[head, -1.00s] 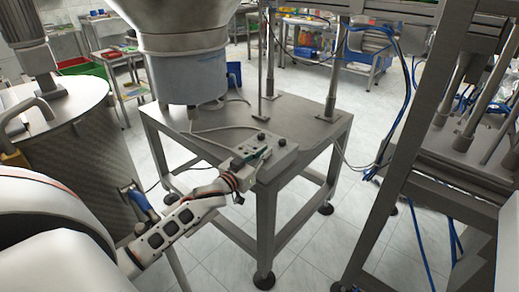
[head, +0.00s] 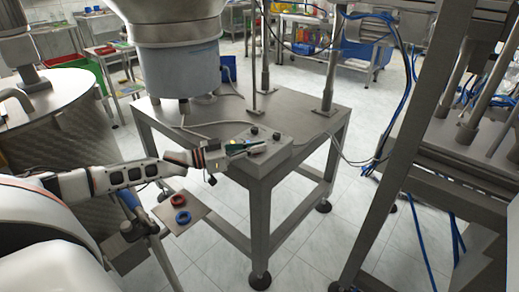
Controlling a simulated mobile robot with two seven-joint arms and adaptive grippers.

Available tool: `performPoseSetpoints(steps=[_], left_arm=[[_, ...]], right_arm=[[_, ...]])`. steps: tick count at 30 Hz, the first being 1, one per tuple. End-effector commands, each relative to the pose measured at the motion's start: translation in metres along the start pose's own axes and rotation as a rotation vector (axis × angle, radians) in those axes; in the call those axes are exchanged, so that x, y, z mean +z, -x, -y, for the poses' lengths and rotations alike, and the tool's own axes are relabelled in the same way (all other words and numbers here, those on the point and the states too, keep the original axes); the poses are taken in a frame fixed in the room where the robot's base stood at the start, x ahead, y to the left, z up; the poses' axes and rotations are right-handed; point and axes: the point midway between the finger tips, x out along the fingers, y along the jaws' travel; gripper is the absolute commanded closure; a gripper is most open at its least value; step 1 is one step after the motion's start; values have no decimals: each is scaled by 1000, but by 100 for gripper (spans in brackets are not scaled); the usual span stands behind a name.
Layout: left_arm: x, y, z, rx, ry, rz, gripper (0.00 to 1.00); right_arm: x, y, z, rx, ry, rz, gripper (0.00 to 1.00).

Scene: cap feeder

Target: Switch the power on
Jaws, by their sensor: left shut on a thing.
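A grey control box (head: 279,149) with dark round knobs on top sits at the front corner of the metal table (head: 300,115). My left gripper (head: 254,147) is at the box's left side, below the knobs, its fingers touching or very close to it. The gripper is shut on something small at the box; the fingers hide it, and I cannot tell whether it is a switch. A green part shows at the fingers. My right gripper is not in view.
A small plate (head: 182,222) with a red ring (head: 180,198) and a blue ring (head: 183,217) is below my left arm. A metal frame (head: 395,170) stands at the right.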

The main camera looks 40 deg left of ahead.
Motion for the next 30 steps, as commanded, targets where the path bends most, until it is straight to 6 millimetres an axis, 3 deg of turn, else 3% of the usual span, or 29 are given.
performPoseSetpoints(steps=[17, 18, 19, 30], left_arm=[[0, 0, 0, 22, -2, 0, 100], [0, -1, 0, 22, -2, 0, 83], [0, -1, 0, 22, -2, 0, 76], [0, 1, 0, 22, -1, 0, 76]], right_arm=[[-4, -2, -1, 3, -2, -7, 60], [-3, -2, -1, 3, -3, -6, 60], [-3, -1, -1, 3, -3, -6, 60], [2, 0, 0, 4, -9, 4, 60]])
